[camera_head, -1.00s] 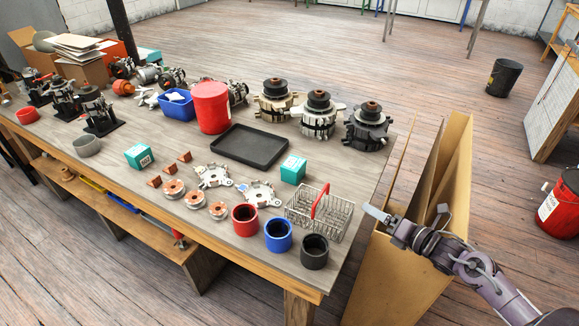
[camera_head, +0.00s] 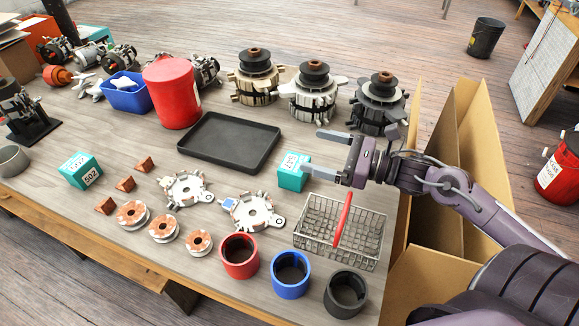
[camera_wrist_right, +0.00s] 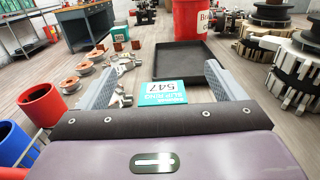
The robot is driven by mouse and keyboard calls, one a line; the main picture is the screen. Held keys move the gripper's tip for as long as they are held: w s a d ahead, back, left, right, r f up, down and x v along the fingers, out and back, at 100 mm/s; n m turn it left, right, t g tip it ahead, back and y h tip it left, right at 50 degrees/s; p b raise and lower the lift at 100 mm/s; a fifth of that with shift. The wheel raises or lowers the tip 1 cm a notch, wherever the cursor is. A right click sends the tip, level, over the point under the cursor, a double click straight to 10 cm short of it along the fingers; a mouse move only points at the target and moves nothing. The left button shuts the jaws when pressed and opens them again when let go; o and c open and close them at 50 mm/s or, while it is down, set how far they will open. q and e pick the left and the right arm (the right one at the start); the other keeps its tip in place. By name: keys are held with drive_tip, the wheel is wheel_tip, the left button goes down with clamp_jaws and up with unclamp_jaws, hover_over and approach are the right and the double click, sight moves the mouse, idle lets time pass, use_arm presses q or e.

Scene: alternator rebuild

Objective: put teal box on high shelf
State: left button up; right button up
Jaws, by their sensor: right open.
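My left gripper is not in view. I cannot make out a high shelf.
The black tray (camera_head: 227,143) lies behind the box. Alternators (camera_head: 380,103) stand behind the gripper. Red, blue and black rings (camera_head: 290,274) line the front edge.

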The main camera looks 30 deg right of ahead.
approach(283, 161)
drive_tip(key=shift+w+a+f, duration=0.35)
drive_tip(key=shift+w+a, duration=0.05)
drive_tip(key=shift+w, duration=0.3)
drive_tip(key=x, duration=0.6)
drive_tip(key=shift+w+a, duration=0.15)
drive_tip(key=shift+w, duration=0.1)
drive_tip(key=shift+w+a, duration=0.15)
drive_tip(key=shift+a, duration=0.05)
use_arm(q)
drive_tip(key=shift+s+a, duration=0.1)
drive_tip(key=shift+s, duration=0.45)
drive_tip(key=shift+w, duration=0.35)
use_arm(e)
drive_tip(key=c, duration=1.1)
drive_tip(key=shift+r, duration=0.1)
